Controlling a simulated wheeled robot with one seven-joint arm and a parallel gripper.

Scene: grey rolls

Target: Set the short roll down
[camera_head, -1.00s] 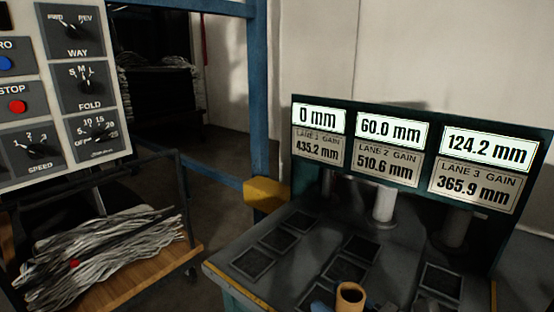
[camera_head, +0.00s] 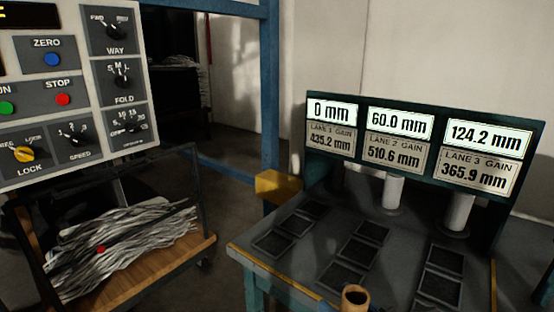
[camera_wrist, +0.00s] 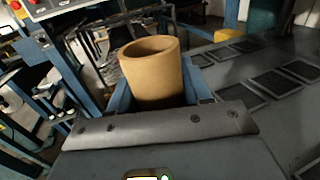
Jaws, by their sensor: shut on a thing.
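A short tan hollow roll (camera_wrist: 153,75) stands upright between the blue fingers of my gripper (camera_wrist: 158,94) in the wrist view. The gripper is shut on it. The fingers hide its lower part, so I cannot see whether its base touches anything. In the head view the roll (camera_head: 355,297) shows at the bottom edge, in front of the dark bench (camera_head: 292,268), with its open top facing up. Two pale upright rolls, one in the middle (camera_head: 393,192) and one at the right (camera_head: 460,212), stand at the back of the bench under the displays.
Dark square pads (camera_head: 349,277) lie in rows on the bench, with no roll seen on them. The lane displays (camera_head: 400,123) read 0, 60.0 and 124.2 mm. A control panel (camera_head: 70,90) and a cart with grey strands (camera_head: 125,240) stand at the left.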

